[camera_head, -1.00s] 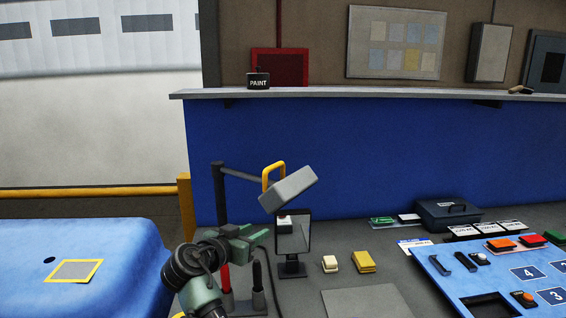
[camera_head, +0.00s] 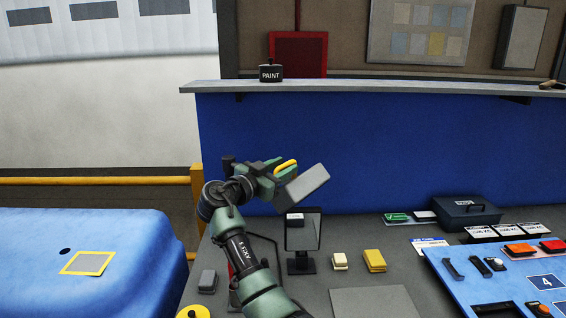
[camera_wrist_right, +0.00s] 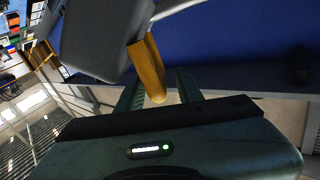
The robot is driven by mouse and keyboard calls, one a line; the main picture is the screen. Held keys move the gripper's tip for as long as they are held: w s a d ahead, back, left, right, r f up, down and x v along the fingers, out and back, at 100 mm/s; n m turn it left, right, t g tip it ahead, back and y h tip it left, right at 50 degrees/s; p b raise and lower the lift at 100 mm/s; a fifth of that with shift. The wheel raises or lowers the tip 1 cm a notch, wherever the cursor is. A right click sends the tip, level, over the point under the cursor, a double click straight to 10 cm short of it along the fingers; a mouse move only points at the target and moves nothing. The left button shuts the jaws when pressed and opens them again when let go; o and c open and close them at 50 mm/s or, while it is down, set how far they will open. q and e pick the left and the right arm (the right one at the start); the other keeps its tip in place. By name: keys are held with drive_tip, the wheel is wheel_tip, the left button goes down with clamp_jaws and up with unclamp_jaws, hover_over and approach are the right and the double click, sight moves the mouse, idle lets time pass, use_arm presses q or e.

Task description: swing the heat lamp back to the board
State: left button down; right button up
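The heat lamp is a grey box-shaped head (camera_head: 304,185) with a yellow handle (camera_head: 287,166), tilted above the bench at centre. Its dark post (camera_head: 228,163) is mostly hidden behind my arm. My right gripper (camera_head: 282,172) is at the handle. In the right wrist view the yellow handle (camera_wrist_right: 147,68) reaches down between the two green fingers of my right gripper (camera_wrist_right: 160,88), which look open, with a gap beside the handle. The lamp head (camera_wrist_right: 98,38) fills the upper left there. The blue numbered board (camera_head: 468,275) lies at the right. My left gripper is not in view.
A small dark-framed stand (camera_head: 303,232) is just below the lamp. A grey plate (camera_head: 375,303) lies in front. A shelf with a paint tin (camera_head: 270,71) runs behind. A blue-covered surface (camera_head: 130,250) is at left.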

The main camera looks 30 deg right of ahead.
clamp_jaws()
drive_tip(key=shift+s+r, duration=0.1)
